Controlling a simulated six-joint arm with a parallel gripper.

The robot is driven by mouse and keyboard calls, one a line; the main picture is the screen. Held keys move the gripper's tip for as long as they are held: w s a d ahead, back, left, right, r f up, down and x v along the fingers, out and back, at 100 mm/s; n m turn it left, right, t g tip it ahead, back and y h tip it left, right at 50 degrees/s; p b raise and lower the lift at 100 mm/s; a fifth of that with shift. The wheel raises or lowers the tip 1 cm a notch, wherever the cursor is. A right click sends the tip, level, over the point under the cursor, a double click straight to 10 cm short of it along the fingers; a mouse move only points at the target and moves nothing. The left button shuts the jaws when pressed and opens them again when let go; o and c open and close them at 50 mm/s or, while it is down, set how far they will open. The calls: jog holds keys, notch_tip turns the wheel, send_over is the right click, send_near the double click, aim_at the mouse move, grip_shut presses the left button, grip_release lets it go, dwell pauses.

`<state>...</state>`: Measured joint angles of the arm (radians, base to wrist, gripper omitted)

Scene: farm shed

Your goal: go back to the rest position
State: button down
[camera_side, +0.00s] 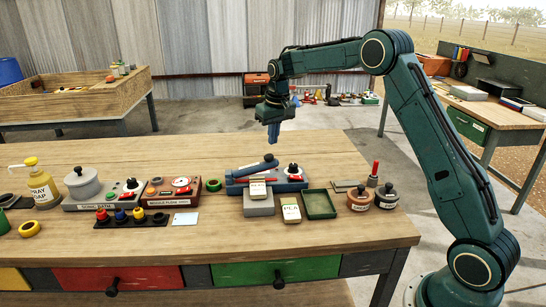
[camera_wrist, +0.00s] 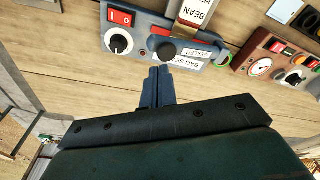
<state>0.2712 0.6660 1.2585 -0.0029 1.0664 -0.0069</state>
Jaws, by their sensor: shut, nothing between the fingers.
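My gripper (camera_side: 273,133) hangs above the back part of the wooden bench (camera_side: 150,240), fingers pointing down. It also shows in the wrist view (camera_wrist: 158,72), where its blue fingers are together and hold nothing. In the side view it is above and slightly behind a blue bag sealer (camera_side: 290,184) and apart from it. The wrist view shows the sealer (camera_wrist: 135,30) with a red switch, a knob and a label, just past the fingertips. A seed packet stands at the sealer (camera_side: 257,188).
A red-brown device (camera_side: 170,190), a sonic bath (camera_side: 104,197) and a soap bottle (camera_side: 41,187) stand left. The air above the bench is clear.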

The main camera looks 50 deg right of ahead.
jog(key=shift+r, duration=0.4)
jog(key=shift+r, duration=0.1)
jog(key=shift+s+a+r, duration=0.15)
jog(key=shift+r, duration=0.05)
jog(key=s+a+r+n+t, duration=0.1)
jog(key=s+a+r, duration=0.45)
jog(key=s, duration=0.35)
jog(key=s+a+r+t, duration=0.1)
jog(key=s+a+r, duration=0.4)
jog(key=s+r, duration=0.25)
jog(key=s+a+f+n+t, duration=0.1)
jog(key=s+a+f, duration=0.1)
jog(key=s, duration=0.8)
jog(key=s+a+f+n, duration=0.1)
jog(key=s+a+f, duration=0.1)
jog(key=s, duration=0.9)
jog(key=shift+s+a+f+t, duration=0.3)
jog(key=shift+a+f+t, duration=0.1)
jog(key=shift+f, duration=0.15)
